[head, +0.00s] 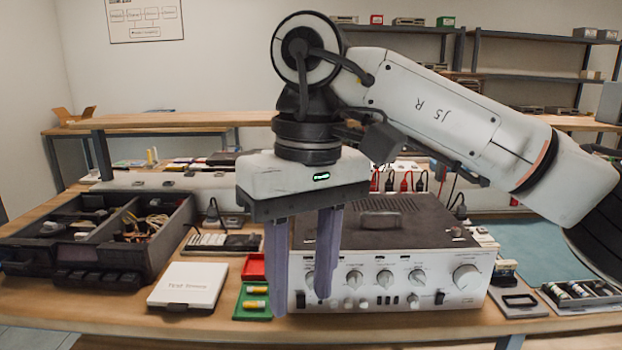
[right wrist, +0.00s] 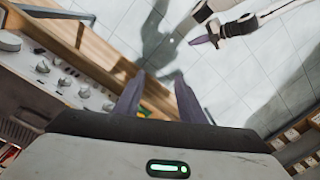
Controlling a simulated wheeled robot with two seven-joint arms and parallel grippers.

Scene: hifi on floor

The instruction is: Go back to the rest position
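My right gripper (head: 299,305) hangs fingers-down in the middle of the head view, in front of the left part of the grey hi-fi unit (head: 425,238). Its two purple fingers are apart, with nothing seen between them. In the right wrist view its fingers (right wrist: 158,76) are also apart, with floor and the bench edge beyond. The hi-fi's knobbed front (right wrist: 72,75) lies at the left there. A second gripper with purple fingers, apparently my left gripper (right wrist: 202,40), shows over the floor in the right wrist view; its opening is unclear. It is not in the head view.
On the wooden bench (head: 95,318), a black divided bin (head: 75,277) stands left, then a white box (head: 188,284). Red (head: 253,267) and green (head: 240,304) trays sit close by the right gripper's fingers. Small dark trays lie right of the hi-fi. Shelves stand behind.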

